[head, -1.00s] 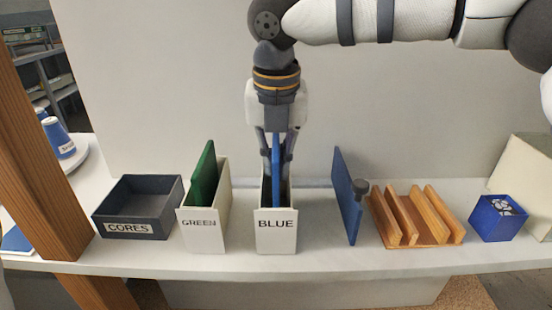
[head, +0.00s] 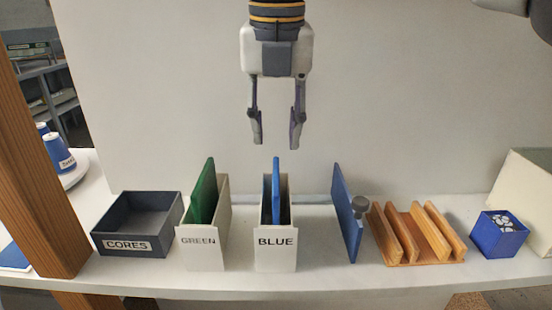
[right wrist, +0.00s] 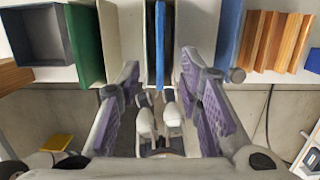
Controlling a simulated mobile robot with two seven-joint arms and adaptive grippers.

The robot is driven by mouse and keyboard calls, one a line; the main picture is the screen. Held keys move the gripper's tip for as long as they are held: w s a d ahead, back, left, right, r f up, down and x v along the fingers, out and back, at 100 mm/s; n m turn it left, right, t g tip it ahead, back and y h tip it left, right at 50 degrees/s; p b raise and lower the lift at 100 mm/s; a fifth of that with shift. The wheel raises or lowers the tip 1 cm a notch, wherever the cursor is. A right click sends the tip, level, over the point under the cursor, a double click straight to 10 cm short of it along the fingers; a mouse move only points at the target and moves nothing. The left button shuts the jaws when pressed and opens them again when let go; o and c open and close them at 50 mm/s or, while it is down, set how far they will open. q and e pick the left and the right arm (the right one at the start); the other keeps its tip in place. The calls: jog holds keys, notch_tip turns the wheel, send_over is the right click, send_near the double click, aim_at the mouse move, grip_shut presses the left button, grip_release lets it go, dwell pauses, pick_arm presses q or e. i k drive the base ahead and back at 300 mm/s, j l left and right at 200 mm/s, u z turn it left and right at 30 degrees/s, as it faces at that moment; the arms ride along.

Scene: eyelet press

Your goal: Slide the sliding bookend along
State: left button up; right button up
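The sliding bookend (head: 346,215) is a thin blue upright plate with a dark round knob (head: 360,204) on its right side. It stands on the shelf between the white BLUE box and the wooden rack, and also shows in the right wrist view (right wrist: 229,32).
The white GREEN box (head: 202,255) holds a green panel (head: 203,190). A dark CORES tray (head: 125,246) stands at left. A slotted wooden rack (head: 430,258) and a blue cube-shaped box (head: 498,238) stand at right. Bare shelf lies between the BLUE box and the bookend.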

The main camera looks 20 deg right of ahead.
aim_at(350, 212)
jog(key=k, duration=1)
